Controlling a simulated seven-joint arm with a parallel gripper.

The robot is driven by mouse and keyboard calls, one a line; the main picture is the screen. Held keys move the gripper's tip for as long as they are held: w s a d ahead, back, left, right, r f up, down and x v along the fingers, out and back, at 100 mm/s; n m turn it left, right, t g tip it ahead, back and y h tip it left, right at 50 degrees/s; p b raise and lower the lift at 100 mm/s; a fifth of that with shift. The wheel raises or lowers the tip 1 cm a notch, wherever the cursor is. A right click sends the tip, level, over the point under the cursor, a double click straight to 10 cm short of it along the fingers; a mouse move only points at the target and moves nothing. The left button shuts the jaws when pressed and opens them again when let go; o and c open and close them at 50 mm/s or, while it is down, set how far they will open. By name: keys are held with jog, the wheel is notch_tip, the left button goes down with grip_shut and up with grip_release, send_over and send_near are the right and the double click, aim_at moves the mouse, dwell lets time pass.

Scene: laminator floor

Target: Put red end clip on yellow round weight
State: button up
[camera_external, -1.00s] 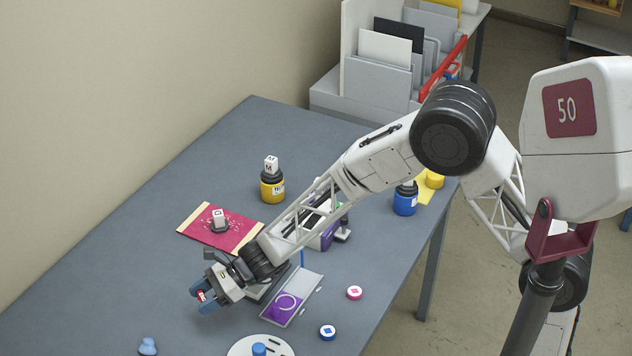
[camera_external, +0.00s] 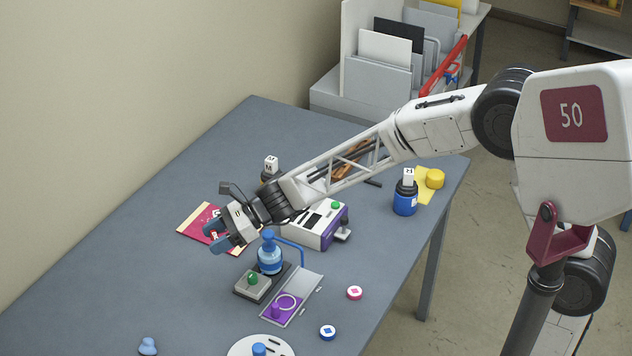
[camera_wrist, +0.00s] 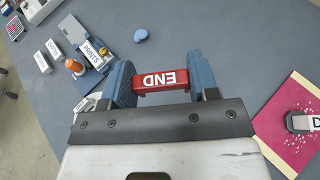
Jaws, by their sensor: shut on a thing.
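My gripper (camera_external: 216,237) is shut on the red end clip (camera_wrist: 161,81) and holds it above the table. The clip is a small red bar with white "END" lettering, upside down in the wrist view between the two blue fingers. The yellow round weight (camera_external: 435,178) is a short yellow cylinder on a yellow sheet (camera_external: 424,196) near the table's right edge, far right of my gripper. It does not show in the wrist view.
A blue bottle (camera_external: 405,201) with a white block on top stands just left of the yellow weight. A white-and-purple machine (camera_external: 318,228) and a blue stamp-like device (camera_external: 270,257) stand right of my gripper. A red sheet (camera_wrist: 296,128) lies near it. The table's left is mostly clear.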

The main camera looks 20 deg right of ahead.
jog(key=w+d+m+t, duration=0.2)
jog(key=w+d, duration=0.4)
jog(key=d, duration=0.7)
jog(key=w+d+m+t+h, duration=0.15)
jog(key=w+d, duration=0.45)
jog(key=d, duration=0.7)
jog(key=w+d+m+t+y, duration=0.1)
jog(key=w+d+m+t, duration=0.15)
jog(key=w+d, duration=0.7)
jog(key=s+d+m+t+h, duration=0.2)
jog(key=s+d+t, duration=0.15)
jog(key=d, duration=1.45)
jog(key=s+d+m+t+h, duration=0.15)
jog(key=s+d, duration=0.25)
jog(key=d, duration=1.3)
notch_tip(320, 180, down, 11)
jog(key=shift+d+m, duration=0.15)
jog(key=shift+m, duration=0.2)
jog(key=shift+w, duration=0.2)
send_over(439, 172)
jog(key=shift+s+f, duration=0.1)
jog(key=shift+f, duration=0.7)
